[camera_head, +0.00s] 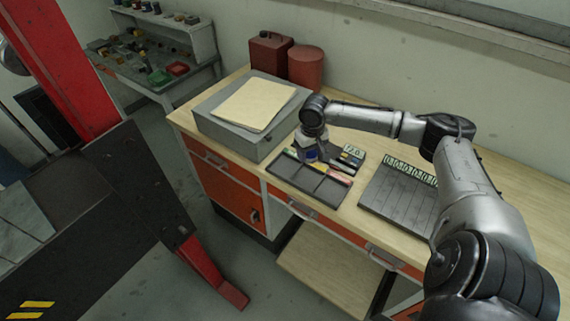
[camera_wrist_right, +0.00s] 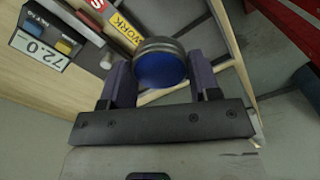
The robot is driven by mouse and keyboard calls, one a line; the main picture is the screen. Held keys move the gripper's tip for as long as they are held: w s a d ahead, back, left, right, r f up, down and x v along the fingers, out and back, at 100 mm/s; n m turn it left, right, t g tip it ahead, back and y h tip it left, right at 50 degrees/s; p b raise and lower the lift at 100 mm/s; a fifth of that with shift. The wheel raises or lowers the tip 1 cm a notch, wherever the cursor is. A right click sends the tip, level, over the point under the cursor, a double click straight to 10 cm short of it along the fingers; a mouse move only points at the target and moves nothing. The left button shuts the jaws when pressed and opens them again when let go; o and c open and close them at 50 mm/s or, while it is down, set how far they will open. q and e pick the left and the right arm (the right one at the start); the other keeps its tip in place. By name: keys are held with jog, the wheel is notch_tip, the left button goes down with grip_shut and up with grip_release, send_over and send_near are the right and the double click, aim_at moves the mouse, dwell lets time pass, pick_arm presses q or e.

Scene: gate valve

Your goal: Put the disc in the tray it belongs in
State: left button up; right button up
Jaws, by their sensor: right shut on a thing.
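My right gripper (camera_head: 314,155) is shut on a disc with a blue face and a dark grey rim. The disc (camera_wrist_right: 160,68) sits between the two purple-grey fingers (camera_wrist_right: 161,76) in the right wrist view; a bit of blue shows under the wrist in the head view (camera_head: 310,154). The gripper is over the back part of a dark divided tray (camera_head: 322,190) on the bench; the disc's height above it is unclear. Coloured labels run along the tray's edge; a yellow one (camera_wrist_right: 120,27) reads "WORK", partly hidden. My left gripper is not in view.
A small device reading 72.0 (camera_wrist_right: 42,48) with coloured blocks lies beside the tray. A grooved board (camera_head: 395,200) with numbered labels is to the right. A grey box (camera_head: 215,125) with paper on top stands left; red canisters (camera_head: 306,66) stand behind.

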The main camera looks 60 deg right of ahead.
send_over(285, 167)
notch_tip(285, 167, down, 5)
jog(key=shift+a+f+b, duration=0.1)
jog(key=shift+b, duration=0.2)
jog(key=shift+f, duration=2)
jog(key=o, duration=0.9)
jog(key=shift+f, duration=0.15)
jog(key=shift+c, duration=0.2)
